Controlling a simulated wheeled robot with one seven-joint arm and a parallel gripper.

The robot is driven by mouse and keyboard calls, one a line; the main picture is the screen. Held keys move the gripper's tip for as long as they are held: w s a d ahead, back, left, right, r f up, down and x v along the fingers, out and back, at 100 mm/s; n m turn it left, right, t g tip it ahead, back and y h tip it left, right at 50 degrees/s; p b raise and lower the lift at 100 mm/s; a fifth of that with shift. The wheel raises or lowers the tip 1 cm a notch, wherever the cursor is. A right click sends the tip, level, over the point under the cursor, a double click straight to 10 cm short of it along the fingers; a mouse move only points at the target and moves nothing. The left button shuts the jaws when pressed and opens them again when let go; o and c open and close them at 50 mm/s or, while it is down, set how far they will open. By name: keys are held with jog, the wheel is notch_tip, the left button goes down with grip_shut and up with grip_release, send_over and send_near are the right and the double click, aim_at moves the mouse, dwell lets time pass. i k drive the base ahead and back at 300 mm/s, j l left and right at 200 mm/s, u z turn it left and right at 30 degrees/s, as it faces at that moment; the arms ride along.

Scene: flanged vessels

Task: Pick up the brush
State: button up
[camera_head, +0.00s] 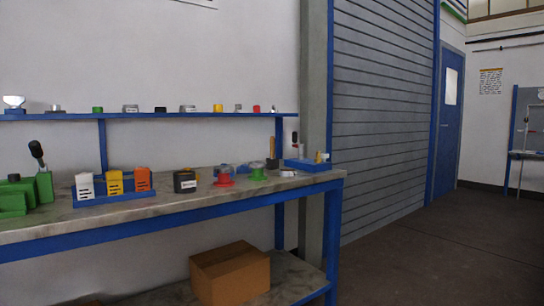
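No brush can be made out for certain. A tan upright piece (279,132) stands at the right end of the workbench, at the back beside a blue tray (310,166); it may be a wooden handle. A small yellowish item (320,157) sits at the tray and is too small to identify. My gripper is not in view.
A cardboard box (230,275) sits on the lower shelf. Floor at right is clear.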

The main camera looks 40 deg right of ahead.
aim_at(272, 141)
jog(key=i+l+z, duration=0.2)
jog(key=l, duration=0.15)
jog(key=i+l+z, duration=0.15)
jog(key=l, duration=0.2)
jog(key=i+l+z, duration=0.2)
jog(key=l, duration=0.15)
